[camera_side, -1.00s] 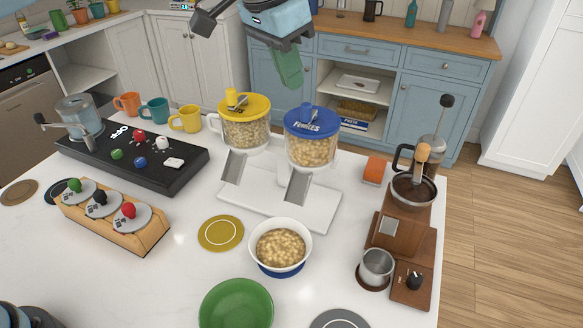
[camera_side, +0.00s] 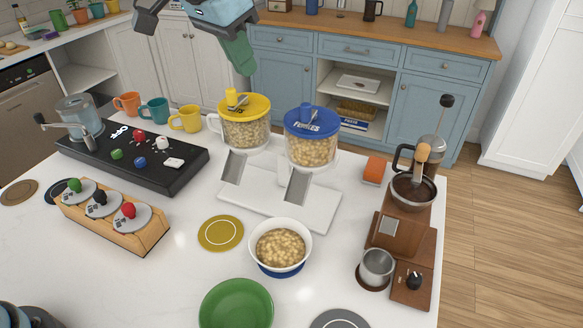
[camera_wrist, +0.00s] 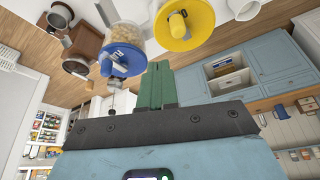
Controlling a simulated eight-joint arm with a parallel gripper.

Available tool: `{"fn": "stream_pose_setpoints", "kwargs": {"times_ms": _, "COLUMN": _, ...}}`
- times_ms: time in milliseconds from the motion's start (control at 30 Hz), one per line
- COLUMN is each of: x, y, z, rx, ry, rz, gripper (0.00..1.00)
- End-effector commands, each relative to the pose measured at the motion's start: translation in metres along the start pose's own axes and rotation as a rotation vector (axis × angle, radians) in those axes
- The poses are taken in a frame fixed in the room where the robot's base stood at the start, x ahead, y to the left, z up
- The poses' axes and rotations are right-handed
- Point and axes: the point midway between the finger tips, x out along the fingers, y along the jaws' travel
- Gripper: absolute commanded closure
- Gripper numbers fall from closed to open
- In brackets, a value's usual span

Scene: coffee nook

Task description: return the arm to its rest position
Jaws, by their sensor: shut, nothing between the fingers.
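My gripper (camera_side: 240,63) is high above the back of the white table, over the yellow-lidded dispenser. Its green fingers are together and empty, and they point down. In the wrist view my gripper (camera_wrist: 157,68) shows its two green fingers side by side, shut, with nothing between them. The yellow-lidded dispenser (camera_side: 244,131) and the blue-lidded dispenser (camera_side: 312,147) stand upright on a white base (camera_side: 323,213). They also show in the wrist view, the yellow lid (camera_wrist: 184,22) and the blue lid (camera_wrist: 124,54), clear of the fingers.
A white bowl of cereal (camera_side: 281,245) sits on a blue disc before the dispensers. A green plate (camera_side: 236,304), a coffee grinder (camera_side: 404,235), a black control panel (camera_side: 132,155) and several mugs (camera_side: 185,119) are on the table. Blue cabinets (camera_side: 430,105) stand behind.

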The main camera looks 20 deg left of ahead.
Motion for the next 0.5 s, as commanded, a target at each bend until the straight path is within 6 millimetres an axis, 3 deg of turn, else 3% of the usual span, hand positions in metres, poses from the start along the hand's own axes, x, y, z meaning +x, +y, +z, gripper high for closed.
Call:
{"fn": "stream_pose_setpoints", "kwargs": {"times_ms": 200, "x": 0.000, "y": -0.043, "z": 0.061, "rx": -0.109, "ry": 0.069, "rz": -0.048, "gripper": 1.00}}
{"fn": "stream_pose_setpoints", "kwargs": {"times_ms": 500, "x": 0.023, "y": -0.080, "z": 0.159, "rx": -0.246, "ry": 0.163, "rz": -0.120, "gripper": 1.00}}
